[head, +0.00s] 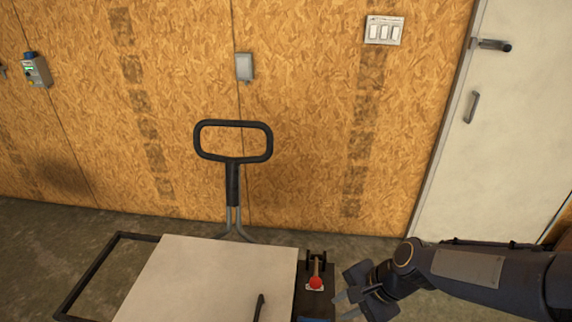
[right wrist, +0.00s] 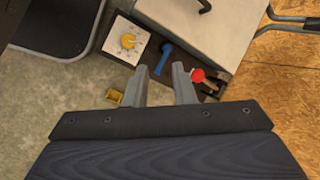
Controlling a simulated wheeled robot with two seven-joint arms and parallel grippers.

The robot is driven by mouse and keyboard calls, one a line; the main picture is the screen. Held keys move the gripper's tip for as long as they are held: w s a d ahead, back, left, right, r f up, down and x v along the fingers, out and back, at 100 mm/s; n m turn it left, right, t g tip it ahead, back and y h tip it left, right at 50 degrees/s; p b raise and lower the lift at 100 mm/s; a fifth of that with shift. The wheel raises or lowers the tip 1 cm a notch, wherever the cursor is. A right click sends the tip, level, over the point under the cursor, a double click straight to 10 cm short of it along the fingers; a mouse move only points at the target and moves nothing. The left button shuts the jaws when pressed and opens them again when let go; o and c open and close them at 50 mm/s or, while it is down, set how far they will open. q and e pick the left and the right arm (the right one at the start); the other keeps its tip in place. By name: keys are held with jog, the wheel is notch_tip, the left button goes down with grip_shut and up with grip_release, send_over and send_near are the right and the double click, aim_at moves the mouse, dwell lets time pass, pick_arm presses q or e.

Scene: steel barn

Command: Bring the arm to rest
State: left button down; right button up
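My right gripper (head: 350,303) is at the lower right of the head view, just right of a dark panel on the side of a pale-topped cart. In the right wrist view its two fingers (right wrist: 160,86) stand apart with nothing between them, close to the panel. On the panel are a lever with a red knob (head: 316,283), a blue handle (right wrist: 164,58) and a white plate with a yellow dial (right wrist: 128,41). The red knob (right wrist: 198,75) appears beside the right finger in the wrist view; I cannot tell whether they touch. My left gripper is not in view.
The cart's pale top (head: 205,275) fills the lower middle, with a black loop handle (head: 233,141) behind it. A wood-board wall (head: 300,120) and a white door (head: 500,130) stand beyond. A small yellow object (right wrist: 115,97) shows near the left finger over the concrete floor.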

jog(key=s+d+r+n+t, duration=0.1)
jog(key=s+d+r+n, duration=0.3)
jog(key=s+n, duration=0.1)
jog(key=s+d+r+n+t+h+p, duration=0.1)
jog(key=s+d+r+n, duration=0.3)
jog(key=s, duration=0.4)
jog(key=shift+s+r+n+t+h, duration=0.2)
jog(key=shift+r+n+t+h, duration=0.1)
jog(key=shift+r+n+t, duration=0.45)
